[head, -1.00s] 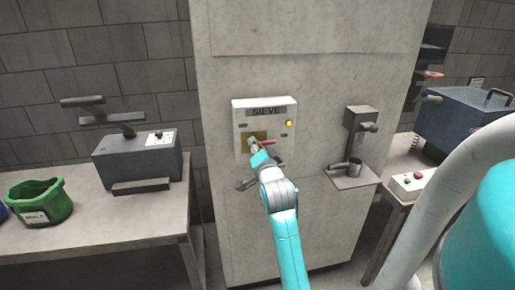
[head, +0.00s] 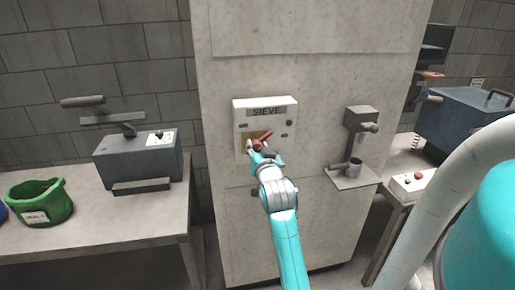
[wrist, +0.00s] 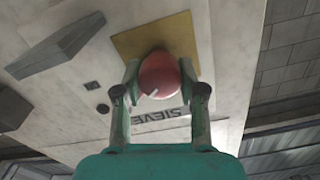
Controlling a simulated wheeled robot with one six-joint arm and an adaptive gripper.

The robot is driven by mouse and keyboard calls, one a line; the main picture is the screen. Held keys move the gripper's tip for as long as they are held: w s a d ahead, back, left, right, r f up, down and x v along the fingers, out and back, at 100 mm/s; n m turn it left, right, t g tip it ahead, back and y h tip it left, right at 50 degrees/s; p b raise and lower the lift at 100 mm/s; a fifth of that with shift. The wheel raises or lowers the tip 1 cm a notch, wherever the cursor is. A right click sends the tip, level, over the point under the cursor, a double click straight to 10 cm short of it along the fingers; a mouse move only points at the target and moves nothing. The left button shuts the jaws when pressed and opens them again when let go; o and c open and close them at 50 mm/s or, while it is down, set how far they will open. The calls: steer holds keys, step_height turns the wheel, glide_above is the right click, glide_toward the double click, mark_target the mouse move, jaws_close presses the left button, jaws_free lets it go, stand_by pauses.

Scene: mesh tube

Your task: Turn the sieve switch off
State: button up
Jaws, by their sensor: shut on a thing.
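The sieve switch (head: 264,138) has a red handle on a yellowish plate (head: 245,144), set in a white panel labelled SIEVE (head: 240,118). The handle slants up to the right. The panel's indicator lamp (head: 289,122) is dark. My gripper (head: 256,149) is at the switch and covers part of it. In the wrist view the panel appears upside down, and the round red knob (wrist: 160,76) with a pale mark sits between my two fingertips. The fingers are shut on it from both sides.
The panel is on a tall grey cabinet (head: 310,80). At left, a bench (head: 120,220) holds a grey machine (head: 140,160) and a green bag (head: 42,200). A blue box (head: 465,115) is at right.

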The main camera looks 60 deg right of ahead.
steer(key=n, duration=0.5)
steer(key=shift+n, duration=0.3)
steer(key=n, duration=0.5)
steer(key=shift+w+a, duration=0.1)
stand_by(0.3)
steer(key=o, duration=1.2)
steer(key=shift+c, duration=0.2)
steer(key=shift+a, duration=0.1)
steer(key=v, duration=1.1)
steer(key=shift+s+a, duration=0.3)
